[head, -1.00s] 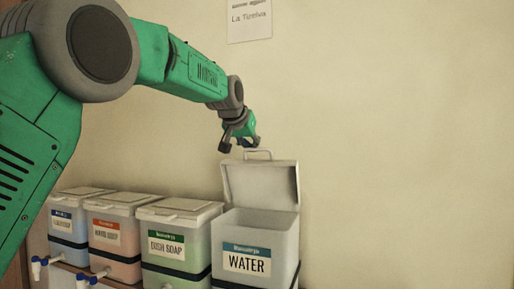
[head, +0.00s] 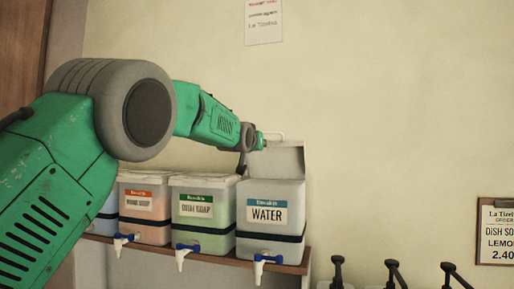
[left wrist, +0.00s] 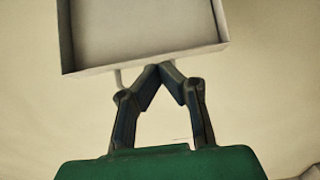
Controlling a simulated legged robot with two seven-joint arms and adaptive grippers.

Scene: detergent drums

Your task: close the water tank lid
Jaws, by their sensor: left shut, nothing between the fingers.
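The water tank (head: 270,220), a translucent white container with a blue WATER label, stands at the right end of the shelf in the head view. Its lid (head: 280,161) is raised, standing up at the back of the tank, with a handle (head: 275,137) on its edge. My left gripper (head: 250,150) is at the left of the raised lid, close to it. In the left wrist view the lid (left wrist: 145,30) fills the top, and the fingertips (left wrist: 158,70) meet at its lower edge beside the handle. The gripper is shut and holds nothing. I cannot tell whether it touches the lid. My right gripper is not in view.
The dish soap tank (head: 203,212) and hand soap tank (head: 145,207) stand left of the water tank with lids closed. Taps stick out in front of the shelf (head: 225,259). Dark pump tops (head: 393,272) stand lower right.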

